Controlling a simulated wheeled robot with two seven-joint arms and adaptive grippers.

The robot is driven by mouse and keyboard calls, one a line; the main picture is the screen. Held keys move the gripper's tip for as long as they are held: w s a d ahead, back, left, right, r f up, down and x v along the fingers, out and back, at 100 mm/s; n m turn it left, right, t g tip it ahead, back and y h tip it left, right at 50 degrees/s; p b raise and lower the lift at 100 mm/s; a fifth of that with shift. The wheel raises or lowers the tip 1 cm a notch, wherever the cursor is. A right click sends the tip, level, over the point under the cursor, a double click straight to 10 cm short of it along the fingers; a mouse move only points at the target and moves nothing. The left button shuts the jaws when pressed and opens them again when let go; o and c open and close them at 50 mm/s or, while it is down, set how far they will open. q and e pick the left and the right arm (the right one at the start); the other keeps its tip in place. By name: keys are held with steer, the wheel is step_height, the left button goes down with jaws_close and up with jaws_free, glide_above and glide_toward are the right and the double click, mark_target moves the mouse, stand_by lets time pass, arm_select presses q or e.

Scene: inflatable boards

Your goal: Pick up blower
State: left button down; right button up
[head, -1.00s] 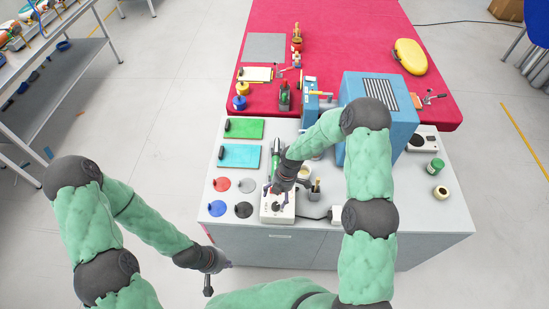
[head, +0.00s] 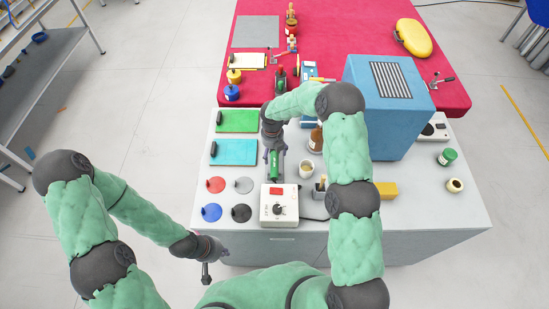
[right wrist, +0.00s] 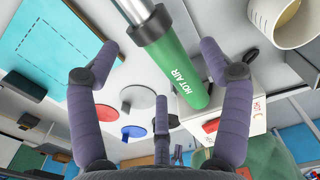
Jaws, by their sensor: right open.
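The blower is a green tube marked HOT AIR with a metal nozzle. In the right wrist view the blower (right wrist: 180,72) lies between the spread purple fingers of my right gripper (right wrist: 157,55). The fingers look open, with gaps to the tube. In the head view the blower (head: 270,172) stands behind the white control box (head: 279,206), partly hidden by my right gripper (head: 273,150), which is over its upper part. My left gripper (head: 215,251) is low in front of the bench's left front; its finger opening is unclear.
The grey bench (head: 410,215) carries green (head: 238,121) and cyan (head: 235,153) boards, coloured discs (head: 212,212) left of the box, and a cup (head: 306,168) right of the blower. A large blue box (head: 385,110) stands at the right. A red table (head: 345,25) lies behind.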

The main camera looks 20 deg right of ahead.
steer(key=shift+f, duration=2.85)
steer(key=c, duration=1.2)
